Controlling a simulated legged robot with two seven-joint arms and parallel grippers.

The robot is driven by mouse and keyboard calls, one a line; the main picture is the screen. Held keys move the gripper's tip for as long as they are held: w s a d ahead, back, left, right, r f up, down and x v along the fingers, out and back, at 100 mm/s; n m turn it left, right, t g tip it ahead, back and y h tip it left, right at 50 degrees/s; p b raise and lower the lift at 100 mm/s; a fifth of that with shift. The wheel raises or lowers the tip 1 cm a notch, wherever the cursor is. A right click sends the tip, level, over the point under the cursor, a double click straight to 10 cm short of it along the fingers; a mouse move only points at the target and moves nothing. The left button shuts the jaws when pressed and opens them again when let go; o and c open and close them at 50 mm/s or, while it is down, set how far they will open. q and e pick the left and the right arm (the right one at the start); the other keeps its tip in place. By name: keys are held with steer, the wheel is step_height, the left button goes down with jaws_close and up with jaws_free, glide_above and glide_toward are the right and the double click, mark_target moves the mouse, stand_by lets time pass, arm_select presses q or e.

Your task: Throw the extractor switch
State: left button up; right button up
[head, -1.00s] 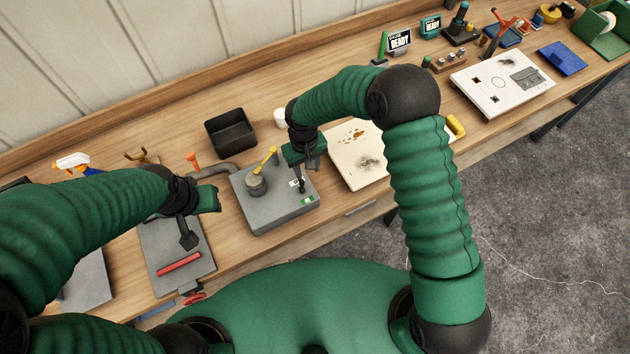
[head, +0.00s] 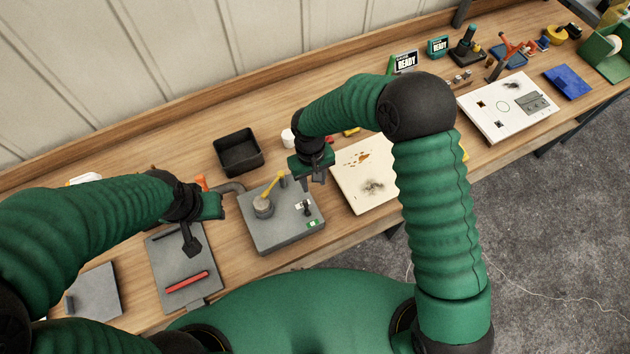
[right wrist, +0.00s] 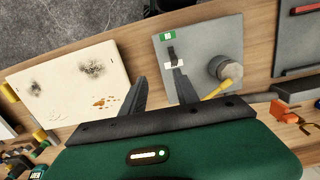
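A grey box (head: 268,236) on the bench carries a small black switch lever (head: 306,208) between a white label (head: 298,206) and a green label (head: 313,223). The right wrist view shows the lever (right wrist: 171,53) lying between the white label (right wrist: 174,65) and the green label (right wrist: 168,37). My right gripper (head: 313,182) is over the box's far right edge, fingers down, apart from the lever. Its fingers (right wrist: 160,88) are spread and empty.
The box also bears a round grey knob (head: 263,206) with a yellow handle (head: 275,184). A black bin (head: 238,153) stands behind. A stained cream panel (head: 350,188) lies right of the box. A grey plate with a red bar (head: 187,281) lies to the left.

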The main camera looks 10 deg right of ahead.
step_height(320, 180, up, 9)
steer(key=p, duration=0.6)
steer(key=shift+s+a+r, duration=0.2)
steer(key=shift+s, duration=0.25)
steer(key=shift+w+d, duration=0.15)
steer(key=shift+d, duration=0.05)
step_height(320, 180, up, 17)
steer(key=w+b, duration=0.1)
steer(key=b, duration=0.5)
steer(key=shift+a+f, duration=0.2)
steer(key=shift+a, duration=0.1)
